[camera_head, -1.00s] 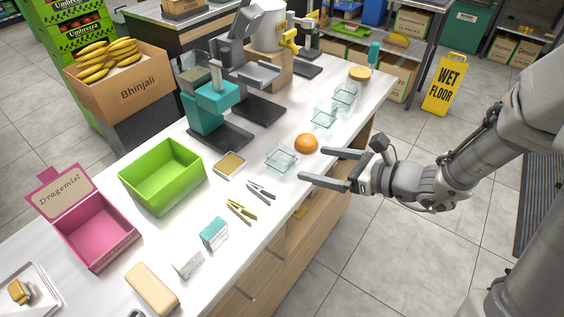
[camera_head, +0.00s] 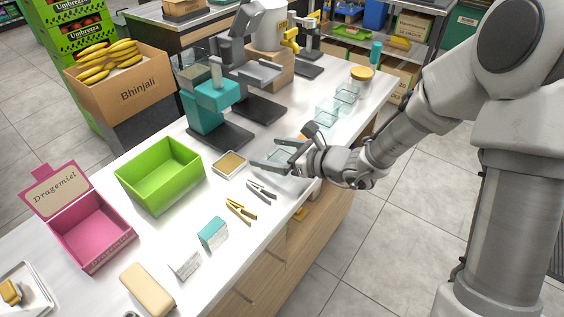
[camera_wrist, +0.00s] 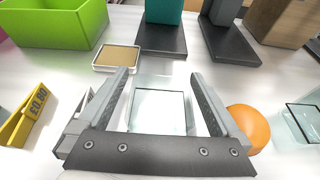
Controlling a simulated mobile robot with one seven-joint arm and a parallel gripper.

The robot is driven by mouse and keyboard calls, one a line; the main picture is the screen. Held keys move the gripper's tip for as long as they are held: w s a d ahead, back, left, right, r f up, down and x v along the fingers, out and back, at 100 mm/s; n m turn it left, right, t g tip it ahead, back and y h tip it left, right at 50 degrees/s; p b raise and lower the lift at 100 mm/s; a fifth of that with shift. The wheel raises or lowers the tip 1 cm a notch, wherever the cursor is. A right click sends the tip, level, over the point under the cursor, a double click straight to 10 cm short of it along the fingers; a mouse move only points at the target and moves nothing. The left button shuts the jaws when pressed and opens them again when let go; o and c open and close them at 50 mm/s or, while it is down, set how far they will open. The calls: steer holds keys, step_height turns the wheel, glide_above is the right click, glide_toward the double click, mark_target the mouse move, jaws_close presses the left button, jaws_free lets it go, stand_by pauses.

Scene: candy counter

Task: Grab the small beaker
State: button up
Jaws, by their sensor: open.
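A small clear square glass beaker (camera_wrist: 160,108) stands on the white counter in the wrist view, between the two fingers of my gripper (camera_wrist: 160,76). The fingers lie on its left and right sides, with small gaps visible. In the head view my gripper (camera_head: 266,153) is open over the counter, and the beaker (camera_head: 281,156) is partly hidden by the fingers. Two more clear glass containers (camera_head: 327,118) (camera_head: 346,93) stand farther back along the counter's right side. One of them also shows at the right of the wrist view (camera_wrist: 302,122).
A small tray (camera_wrist: 117,57) lies beyond the left finger. A teal machine (camera_head: 211,105) stands behind.

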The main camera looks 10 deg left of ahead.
steer(key=c, duration=1.3)
